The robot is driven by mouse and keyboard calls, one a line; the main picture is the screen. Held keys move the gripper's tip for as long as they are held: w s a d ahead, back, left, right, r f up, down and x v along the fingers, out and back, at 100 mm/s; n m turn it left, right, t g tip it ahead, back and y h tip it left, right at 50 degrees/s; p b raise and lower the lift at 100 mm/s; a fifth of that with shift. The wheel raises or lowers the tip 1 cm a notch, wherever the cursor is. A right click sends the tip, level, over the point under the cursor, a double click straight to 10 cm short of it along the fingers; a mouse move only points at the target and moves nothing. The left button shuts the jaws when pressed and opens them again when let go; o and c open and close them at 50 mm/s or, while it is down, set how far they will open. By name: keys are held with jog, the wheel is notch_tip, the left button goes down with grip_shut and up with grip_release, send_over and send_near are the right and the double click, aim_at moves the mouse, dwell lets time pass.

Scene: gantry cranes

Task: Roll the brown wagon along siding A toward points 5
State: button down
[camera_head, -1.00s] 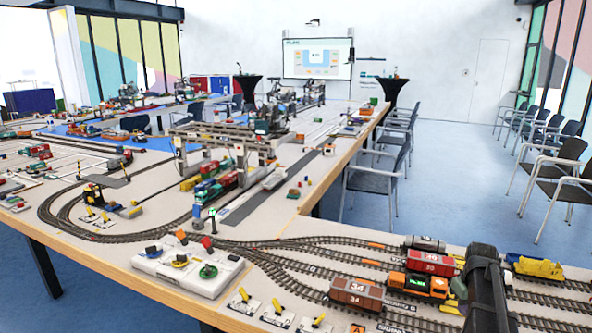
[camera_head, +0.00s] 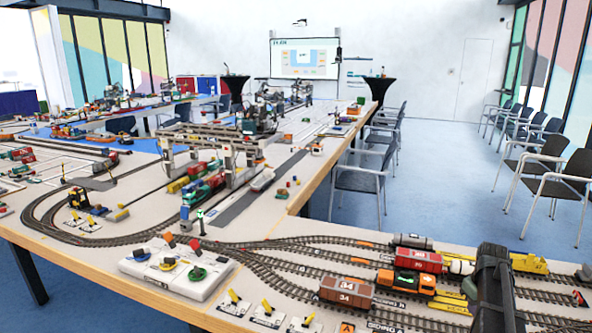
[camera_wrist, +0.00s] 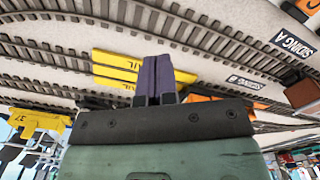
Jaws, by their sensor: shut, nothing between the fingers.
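The brown wagon (camera_head: 345,291), marked 34, stands upright on a track at the front right of the head view. A siding A plate (camera_head: 384,326) lies just in front of that track; a "SIDING A" plate (camera_wrist: 293,42) also shows in the wrist view. A brown wagon end (camera_wrist: 303,92), probably the same wagon, shows at the right edge of the wrist view. My gripper (camera_wrist: 157,62) has its two dark fingers together, empty, above the tracks and apart from the wagon. In the head view my dark arm stands right of the wagon and its fingertips are hidden.
An orange locomotive (camera_head: 407,283) and a red wagon (camera_head: 414,261) stand on tracks behind. Yellow flat pieces (camera_wrist: 117,70) lie near my fingers. A white control box (camera_head: 178,268) and yellow levers (camera_head: 267,307) are left of the wagon. The tracks converge to the left.

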jog(key=shift+s+d, duration=0.95)
jog(key=shift+d, duration=1.25)
jog(key=shift+s+d, duration=0.9)
jog(key=shift+d, duration=1.3)
jog(key=shift+s+d, duration=0.95)
jog(key=shift+d, duration=1.25)
jog(key=s+d, duration=0.5)
jog(key=d, duration=0.6)
jog(key=s+d, duration=0.5)
jog(key=d, duration=0.7)
jog(key=shift+d, duration=0.2)
jog(key=shift+w+r, duration=0.1)
